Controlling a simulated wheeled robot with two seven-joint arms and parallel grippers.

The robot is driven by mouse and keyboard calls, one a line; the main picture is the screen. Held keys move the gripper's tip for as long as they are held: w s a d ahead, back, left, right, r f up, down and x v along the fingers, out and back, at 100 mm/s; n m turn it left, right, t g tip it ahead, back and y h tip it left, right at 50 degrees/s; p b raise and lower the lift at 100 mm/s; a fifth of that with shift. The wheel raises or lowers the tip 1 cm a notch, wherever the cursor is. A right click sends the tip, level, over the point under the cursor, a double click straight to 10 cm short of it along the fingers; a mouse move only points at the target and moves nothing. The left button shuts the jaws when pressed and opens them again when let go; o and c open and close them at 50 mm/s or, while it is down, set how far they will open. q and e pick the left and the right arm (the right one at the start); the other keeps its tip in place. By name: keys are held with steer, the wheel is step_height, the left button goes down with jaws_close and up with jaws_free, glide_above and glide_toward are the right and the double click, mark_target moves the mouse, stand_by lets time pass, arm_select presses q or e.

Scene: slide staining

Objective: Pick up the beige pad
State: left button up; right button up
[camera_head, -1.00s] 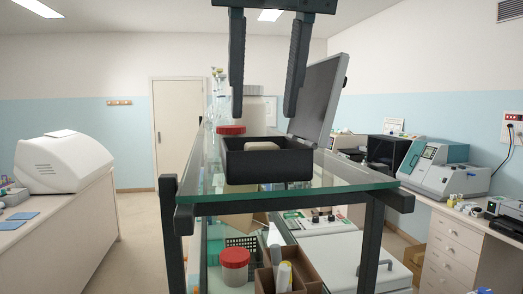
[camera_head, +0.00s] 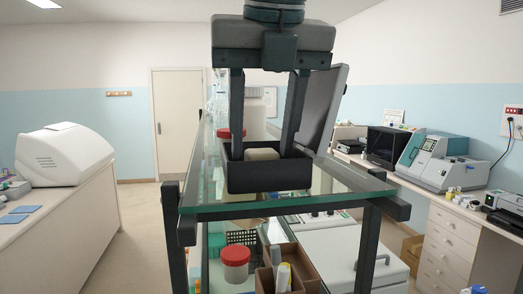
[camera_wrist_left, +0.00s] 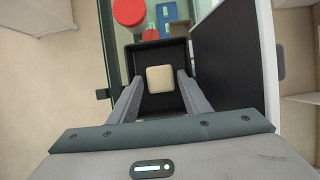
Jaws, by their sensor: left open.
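The beige pad (camera_head: 262,154) lies inside a black open box (camera_head: 268,179) on the glass shelf. In the left wrist view the pad (camera_wrist_left: 160,79) is a rounded square near the middle of the box floor. My left gripper (camera_head: 262,155) points down over the box, its fingers spread apart and their tips inside the box walls. In the left wrist view the fingers (camera_wrist_left: 158,80) stand on either side of the pad's near end, with gaps, and nothing is held. The front wall hides the pad's lower part in the head view. My right gripper is not in view.
A red-capped jar (camera_wrist_left: 129,12) is beside the box. The glass shelf's front edge (camera_head: 290,205) is close. Below are another red-capped jar (camera_head: 235,263) and a cardboard box (camera_head: 308,262).

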mark_target(264, 152)
arm_select(q)
steer(key=shift+w+f, duration=0.25)
steer(key=shift+f, duration=0.25)
steer(key=c, duration=0.8)
steer(key=shift+r, duration=0.15)
steer(key=shift+r+b, duration=0.5)
steer(key=shift+r, duration=0.4)
step_height(264, 152, up, 6)
steer(key=shift+r+b, duration=0.25)
steer(key=shift+b, duration=0.45)
steer(key=shift+r, duration=0.75)
